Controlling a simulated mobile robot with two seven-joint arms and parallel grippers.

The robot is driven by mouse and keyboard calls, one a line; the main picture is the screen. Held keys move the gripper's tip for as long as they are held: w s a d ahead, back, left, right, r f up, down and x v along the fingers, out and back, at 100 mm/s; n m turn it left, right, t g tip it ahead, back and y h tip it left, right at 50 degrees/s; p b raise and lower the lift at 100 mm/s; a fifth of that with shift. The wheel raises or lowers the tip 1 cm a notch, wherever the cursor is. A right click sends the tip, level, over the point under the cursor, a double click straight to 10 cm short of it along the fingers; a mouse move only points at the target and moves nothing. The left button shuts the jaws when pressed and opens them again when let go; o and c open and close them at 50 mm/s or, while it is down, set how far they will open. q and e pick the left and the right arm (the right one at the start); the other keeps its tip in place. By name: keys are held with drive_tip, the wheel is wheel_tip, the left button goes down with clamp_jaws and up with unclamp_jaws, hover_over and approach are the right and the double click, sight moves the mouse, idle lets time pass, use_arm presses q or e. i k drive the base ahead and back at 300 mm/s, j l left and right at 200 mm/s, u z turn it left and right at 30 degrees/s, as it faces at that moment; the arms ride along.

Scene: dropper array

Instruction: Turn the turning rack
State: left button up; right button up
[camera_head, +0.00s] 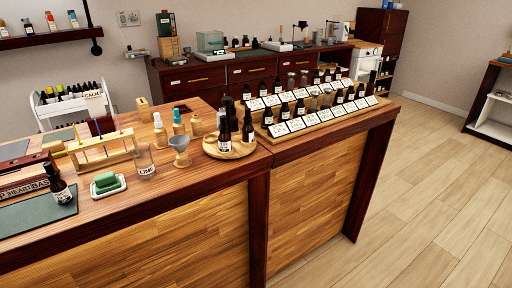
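A round wooden rack (246,152), which looks like the turning rack, sits on the wooden counter just left of the seam between its two sections. Dark bottles with pale labels stand on it, one at the front left (224,136) and one at the right (248,127). They hide part of its top. I cannot tell from this view how it turns. Neither of my grippers is in view.
A tiered board (322,122) of labelled bottles and cards stands close to its right. The counter's front strip (190,190) is bare.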

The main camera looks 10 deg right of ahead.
sight(239, 149)
drive_tip(key=j+z, duration=0.1)
drive_tip(key=z, duration=0.2)
drive_tip(key=u, duration=0.35)
drive_tip(key=l+u, duration=0.7)
drive_tip(key=k+l+u, duration=0.15)
drive_tip(key=l, duration=0.2)
drive_tip(key=l+u, duration=0.15)
drive_tip(key=l, duration=0.2)
drive_tip(key=k+l, duration=0.1)
drive_tip(key=l, duration=0.35)
drive_tip(key=k+l, duration=0.1)
drive_tip(key=l, duration=0.35)
drive_tip(key=k+l+u, duration=0.1)
drive_tip(key=l, duration=0.35)
drive_tip(key=k+l, duration=0.15)
drive_tip(key=l, duration=0.25)
